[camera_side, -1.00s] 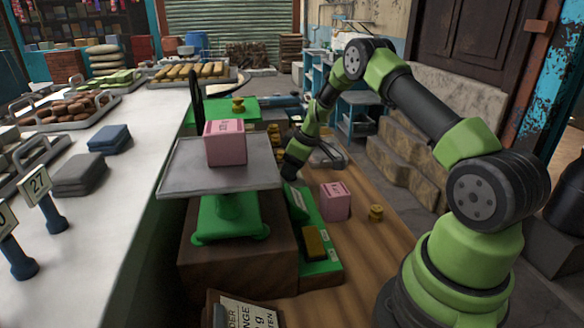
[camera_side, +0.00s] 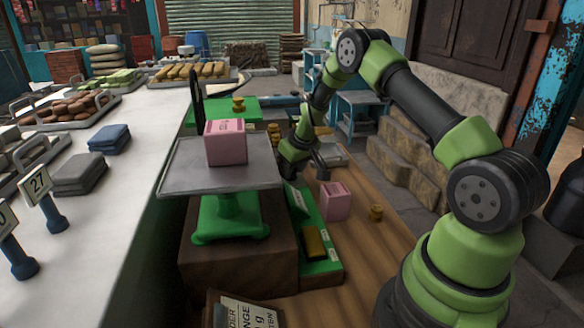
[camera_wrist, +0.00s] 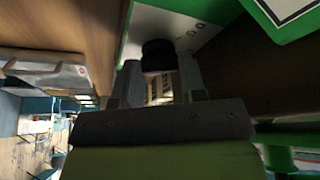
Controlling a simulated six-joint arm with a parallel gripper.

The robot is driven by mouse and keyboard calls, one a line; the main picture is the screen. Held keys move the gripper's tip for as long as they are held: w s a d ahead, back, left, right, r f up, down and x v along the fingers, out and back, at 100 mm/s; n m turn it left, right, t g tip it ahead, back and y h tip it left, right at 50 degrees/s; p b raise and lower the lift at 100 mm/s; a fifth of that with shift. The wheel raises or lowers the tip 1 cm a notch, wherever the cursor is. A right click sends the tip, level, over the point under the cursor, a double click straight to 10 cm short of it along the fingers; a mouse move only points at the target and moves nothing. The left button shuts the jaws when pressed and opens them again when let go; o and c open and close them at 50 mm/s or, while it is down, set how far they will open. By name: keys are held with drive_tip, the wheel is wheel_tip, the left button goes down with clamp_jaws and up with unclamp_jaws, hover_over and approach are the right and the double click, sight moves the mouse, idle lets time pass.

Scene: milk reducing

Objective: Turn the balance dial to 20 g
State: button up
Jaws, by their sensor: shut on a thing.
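In the wrist view, a dark round dial knob (camera_wrist: 158,53) stands out from a white scale face (camera_wrist: 190,22) with small dark marks, set in a green body. My gripper (camera_wrist: 159,64) has its two fingers on either side of the knob and is shut on it. The marks are too small and blurred to read a setting. In the side view, the green balance (camera_side: 230,218) has a grey pan (camera_side: 180,170) bearing a pink block (camera_side: 225,143). My gripper (camera_side: 312,172) is just right of the pan; the knob is hidden there.
A green box with a yellow-brown piece (camera_side: 314,242) lies beside the balance. A white counter (camera_side: 125,190) with trays fills the left.

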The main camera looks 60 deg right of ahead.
idle(0.3)
drive_tip(key=o, duration=0.9)
drive_tip(key=v, duration=1)
